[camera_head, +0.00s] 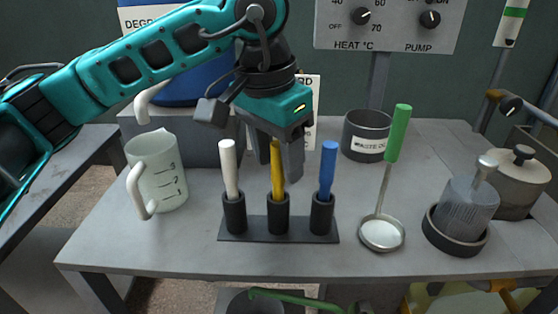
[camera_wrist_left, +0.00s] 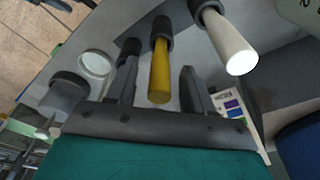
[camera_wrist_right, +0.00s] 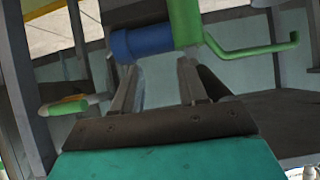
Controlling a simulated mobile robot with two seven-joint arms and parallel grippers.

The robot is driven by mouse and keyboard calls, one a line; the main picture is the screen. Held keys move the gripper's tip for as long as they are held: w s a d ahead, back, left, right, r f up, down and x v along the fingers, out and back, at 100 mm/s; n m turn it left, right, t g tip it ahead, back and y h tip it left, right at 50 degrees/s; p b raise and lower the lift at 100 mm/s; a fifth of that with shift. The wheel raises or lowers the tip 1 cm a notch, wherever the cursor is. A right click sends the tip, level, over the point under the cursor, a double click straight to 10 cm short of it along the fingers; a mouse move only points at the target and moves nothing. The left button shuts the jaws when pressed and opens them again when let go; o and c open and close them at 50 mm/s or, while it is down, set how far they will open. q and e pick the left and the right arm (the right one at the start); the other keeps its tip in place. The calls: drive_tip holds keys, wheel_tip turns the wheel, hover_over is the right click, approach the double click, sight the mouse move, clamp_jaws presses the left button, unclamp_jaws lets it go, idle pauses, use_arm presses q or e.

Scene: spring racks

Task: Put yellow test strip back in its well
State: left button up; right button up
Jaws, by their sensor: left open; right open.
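The yellow test strip (camera_head: 277,172) stands upright in the middle well (camera_head: 278,214) of a dark three-well rack (camera_head: 262,238). Its upper end also shows in the left wrist view (camera_wrist_left: 160,75). My left gripper (camera_head: 275,160) is open over the rack, with the top of the yellow strip between its fingers. The left wrist view shows a gap on both sides of the strip, between the fingers (camera_wrist_left: 158,92). A white strip (camera_head: 228,168) stands in the left well and a blue strip (camera_head: 328,168) in the right well. My right gripper (camera_wrist_right: 160,88) is open and empty in the right wrist view, low by the table's underside.
A measuring jug (camera_head: 158,172) stands left of the rack. A green-handled ladle (camera_head: 382,234), a waste pot (camera_head: 366,136), a clear plunger vessel (camera_head: 466,208) and a lidded pot (camera_head: 520,182) stand to the right. The table's front strip is clear. A green rod (camera_wrist_right: 255,50) is near my right gripper.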

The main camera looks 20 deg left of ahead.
use_arm(q)
wheel_tip(320, 180, up, 11)
drive_tip(key=s+p, duration=0.1)
drive_tip(key=shift+s+a+p, duration=0.25)
drive_tip(key=shift+a+p, duration=0.05)
drive_tip(key=shift+a, duration=0.05)
idle(0.3)
